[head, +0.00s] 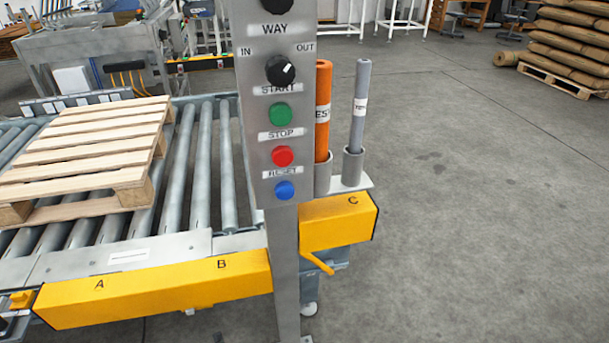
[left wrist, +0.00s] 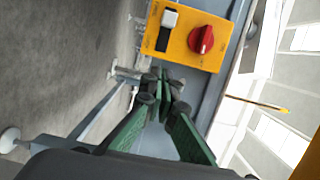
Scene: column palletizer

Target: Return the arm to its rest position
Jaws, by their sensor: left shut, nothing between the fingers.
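My left gripper (left wrist: 163,90) shows in the left wrist view, with green pads on its fingers. Its fingertips are together with nothing between them. They are just below a yellow switch box (left wrist: 170,48) with a red rotary knob (left wrist: 201,40) and a white button (left wrist: 170,18). I cannot tell whether the fingertips touch the box or the grey frame around it. In the head view, only a dark piece at the lower left edge may belong to this gripper. My right gripper is in neither view.
A grey control post (head: 281,235) with several knobs and buttons stands mid-view. A wooden pallet (head: 95,145) lies on the roller conveyor (head: 205,150). Yellow guards (head: 160,290) line its front. Orange (head: 322,90) and grey (head: 359,110) tubes stand behind the post.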

